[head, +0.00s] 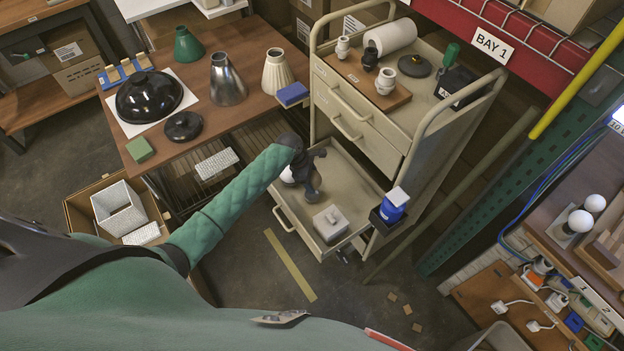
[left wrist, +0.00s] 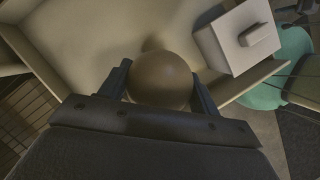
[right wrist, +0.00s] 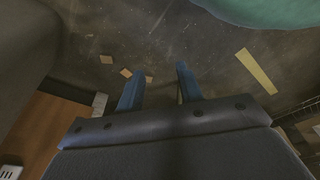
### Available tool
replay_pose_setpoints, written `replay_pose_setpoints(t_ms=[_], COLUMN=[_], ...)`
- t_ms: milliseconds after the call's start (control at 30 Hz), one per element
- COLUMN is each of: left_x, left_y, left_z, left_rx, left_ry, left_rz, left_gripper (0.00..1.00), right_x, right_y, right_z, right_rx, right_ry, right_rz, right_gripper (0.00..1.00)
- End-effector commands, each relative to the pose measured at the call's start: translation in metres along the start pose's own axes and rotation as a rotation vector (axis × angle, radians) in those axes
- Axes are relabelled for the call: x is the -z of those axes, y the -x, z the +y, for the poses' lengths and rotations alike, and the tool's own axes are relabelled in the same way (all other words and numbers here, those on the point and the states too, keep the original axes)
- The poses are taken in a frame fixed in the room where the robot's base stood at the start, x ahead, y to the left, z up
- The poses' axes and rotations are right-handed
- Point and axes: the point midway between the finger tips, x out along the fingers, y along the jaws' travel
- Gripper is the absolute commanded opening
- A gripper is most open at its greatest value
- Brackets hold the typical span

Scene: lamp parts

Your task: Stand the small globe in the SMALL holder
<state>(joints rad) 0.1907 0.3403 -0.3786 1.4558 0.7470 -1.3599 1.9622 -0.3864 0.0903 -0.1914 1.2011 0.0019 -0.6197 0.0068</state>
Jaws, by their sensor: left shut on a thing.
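A pale round globe (left wrist: 160,80) is held between the two fingers of my left gripper (left wrist: 160,88) in the left wrist view. In the head view my left gripper (head: 301,172) is over the cart's open lower drawer (head: 345,168), with a white part of the globe (head: 287,174) showing beside it. My right gripper (right wrist: 158,88) has its fingers apart, with nothing between them, above the floor; I do not see it in the head view. Two white globes, one nearer (head: 580,221) and one farther (head: 594,203), rest on the right bench. I cannot make out which holder is the small one.
A lidded pale box (head: 330,224) sits in the drawer's front part. A brown table with lampshades (head: 229,80) is at left.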

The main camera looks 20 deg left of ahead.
Motion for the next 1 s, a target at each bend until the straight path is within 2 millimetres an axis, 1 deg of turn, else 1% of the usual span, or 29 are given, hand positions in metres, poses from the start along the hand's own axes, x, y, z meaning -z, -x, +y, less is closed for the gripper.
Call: replay_pose_setpoints(t_ms=[33,500,1000], left_x=[0.001,0.006,0.011], left_y=[-0.003,-0.016,-0.027], left_z=[0.0,0.0,0.0], left_rx=[0.0,0.0,0.0], left_ry=[-0.001,-0.003,-0.003], left_rz=[0.0,0.0,0.0], left_gripper=[0.42,0.42,0.42], right_x=[0.002,0.026,0.045], right_y=[0.001,0.03,0.064], right_z=[-0.002,-0.011,-0.02], right_rx=[0.002,0.015,0.028], right_ry=[-0.001,-0.012,-0.021], right_rz=[-0.001,-0.021,-0.039], right_gripper=[0.36,0.36,0.36])
